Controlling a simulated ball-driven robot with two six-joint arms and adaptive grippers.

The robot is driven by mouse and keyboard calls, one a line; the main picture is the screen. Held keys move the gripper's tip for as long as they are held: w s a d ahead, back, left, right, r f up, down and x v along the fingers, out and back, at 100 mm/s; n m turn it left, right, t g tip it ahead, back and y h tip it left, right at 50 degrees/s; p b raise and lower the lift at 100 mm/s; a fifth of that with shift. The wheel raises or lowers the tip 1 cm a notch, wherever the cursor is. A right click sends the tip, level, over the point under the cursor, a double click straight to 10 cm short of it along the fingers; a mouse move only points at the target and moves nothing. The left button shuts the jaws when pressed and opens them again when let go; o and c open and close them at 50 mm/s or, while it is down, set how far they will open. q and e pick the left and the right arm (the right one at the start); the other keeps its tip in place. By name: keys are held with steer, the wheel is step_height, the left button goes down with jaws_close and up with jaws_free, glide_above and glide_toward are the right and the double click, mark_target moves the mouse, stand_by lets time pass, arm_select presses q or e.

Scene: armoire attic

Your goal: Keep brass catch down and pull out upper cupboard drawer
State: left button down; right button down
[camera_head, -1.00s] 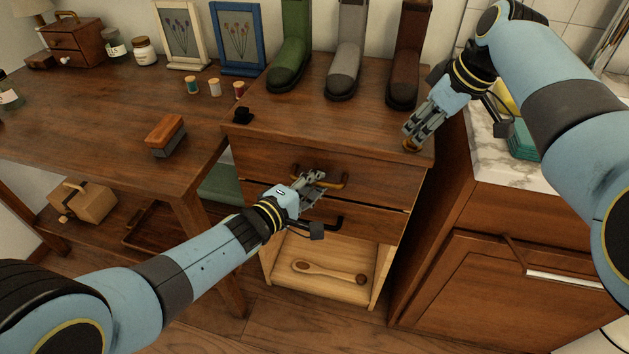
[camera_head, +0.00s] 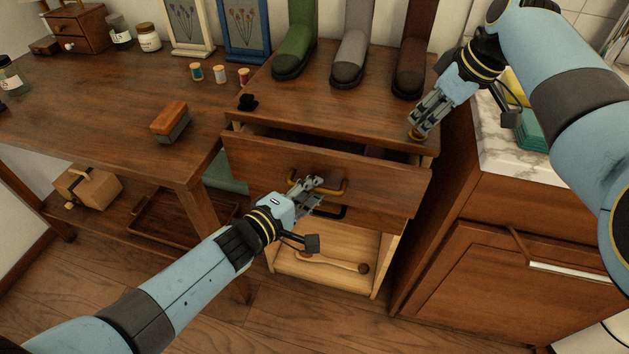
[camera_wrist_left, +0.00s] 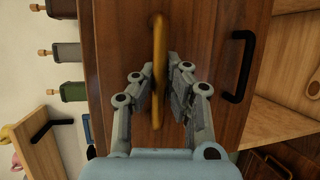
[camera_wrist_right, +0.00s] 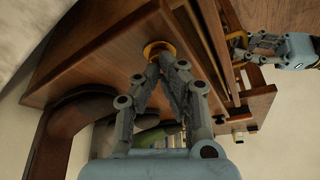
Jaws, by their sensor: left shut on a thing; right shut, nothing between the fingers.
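The upper cupboard drawer (camera_head: 260,160) stands partly pulled out, with a dark gap behind its front. Its brass handle (camera_head: 333,189) is held by my left gripper (camera_head: 314,186), shut on it. In the left wrist view the handle (camera_wrist_left: 159,60) runs between the fingers. The round brass catch (camera_wrist_right: 158,48) is on the cupboard top at its front right corner. My right gripper (camera_wrist_right: 154,60) is shut with nothing between its fingers, its tips at the catch. In the head view the right fingertips (camera_head: 416,131) mostly hide the catch.
Below is a lower drawer with a black handle (camera_head: 330,213), and an open shelf holding a wooden spoon (camera_head: 335,263). Boots (camera_head: 349,60) stand on the cupboard top. A black knob-like item (camera_head: 247,102) sits at its left corner. A brush (camera_head: 170,122) lies on the desk.

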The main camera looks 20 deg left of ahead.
arm_select(q)
steer(key=c, duration=1.3)
jaws_free()
steer(key=shift+c, duration=0.2)
